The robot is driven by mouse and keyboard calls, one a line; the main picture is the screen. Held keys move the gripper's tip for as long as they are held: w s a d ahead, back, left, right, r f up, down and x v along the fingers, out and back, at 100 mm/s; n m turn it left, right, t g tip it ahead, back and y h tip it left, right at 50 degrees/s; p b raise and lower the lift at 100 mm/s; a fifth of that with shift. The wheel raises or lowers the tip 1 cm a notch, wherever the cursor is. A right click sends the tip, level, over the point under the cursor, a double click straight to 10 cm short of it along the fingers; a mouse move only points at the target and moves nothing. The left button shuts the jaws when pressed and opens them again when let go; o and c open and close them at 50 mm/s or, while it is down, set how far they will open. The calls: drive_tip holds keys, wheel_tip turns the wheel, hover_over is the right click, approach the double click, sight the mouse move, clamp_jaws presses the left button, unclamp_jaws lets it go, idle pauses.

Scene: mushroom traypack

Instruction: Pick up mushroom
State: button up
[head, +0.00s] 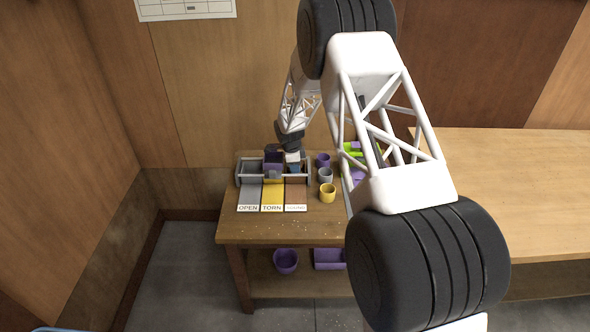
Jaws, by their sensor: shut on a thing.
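My gripper (292,160) is at the back of the small wooden table, low over the right part of a grey-railed rack (240,172). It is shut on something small. The mushroom is too small and too hidden by the gripper to make out clearly. I cannot tell whether the gripper touches the rack.
Grey, yellow and brown strips run forward to cards reading OPEN, TORN and a faint third (296,208). Purple (323,160), grey (325,175) and yellow (327,191) cups stand to the right. My arm partly hides green and purple things. A purple bowl (286,261) is below.

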wheel_tip(320, 180, up, 9)
idle(0.5)
idle(0.3)
drive_tip(key=shift+s, duration=0.1)
drive_tip(key=s+a+r+t, duration=0.1)
drive_tip(key=s+a, duration=0.3)
drive_tip(key=s, duration=1.1)
drive_tip(key=shift+s+a+r, duration=0.2)
drive_tip(key=shift+r, duration=0.2)
drive_tip(key=shift+w, duration=0.15)
approach(273, 155)
drive_tip(key=s+f, duration=0.1)
drive_tip(key=s+d+f, duration=0.1)
drive_tip(key=s+f, duration=0.1)
drive_tip(key=shift+s+d+f, duration=0.15)
drive_tip(key=shift+s+d, duration=0.15)
drive_tip(key=shift+s, duration=0.05)
drive_tip(key=shift+w, duration=0.1)
drive_tip(key=shift+w+a+f, duration=0.1)
drive_tip(key=shift+w, duration=0.15)
drive_tip(key=shift+f, duration=1.75)
